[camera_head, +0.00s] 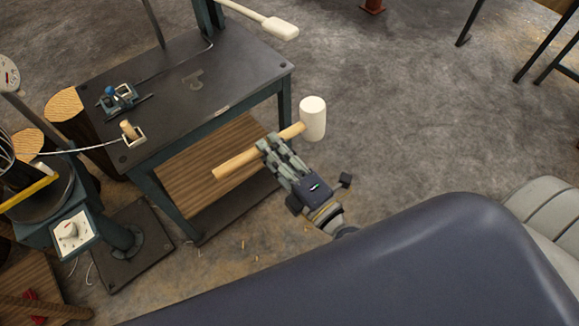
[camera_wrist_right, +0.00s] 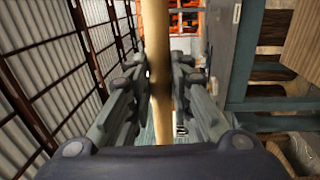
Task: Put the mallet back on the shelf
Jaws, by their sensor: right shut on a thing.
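The mallet has a white head (camera_head: 313,118) and a pale wooden handle (camera_head: 235,163). My right gripper (camera_head: 272,146) is shut on the handle, between its free end and the head. The mallet is held in front of the workbench, with its head at the upper right in the head view. In the right wrist view the handle (camera_wrist_right: 157,60) runs upright between the two fingers. The shelf (camera_head: 215,165) is a wooden board under the bench's dark top. The handle's free end overlaps the shelf in the picture; I cannot tell the gap. My left gripper is not in view.
The dark bench top (camera_head: 200,85) has a blue-knobbed device (camera_head: 118,97) at its left. A machine with a white dial (camera_head: 72,232) stands at the left. A bench leg (camera_head: 285,97) stands near the mallet head. Open floor (camera_head: 420,130) lies to the right.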

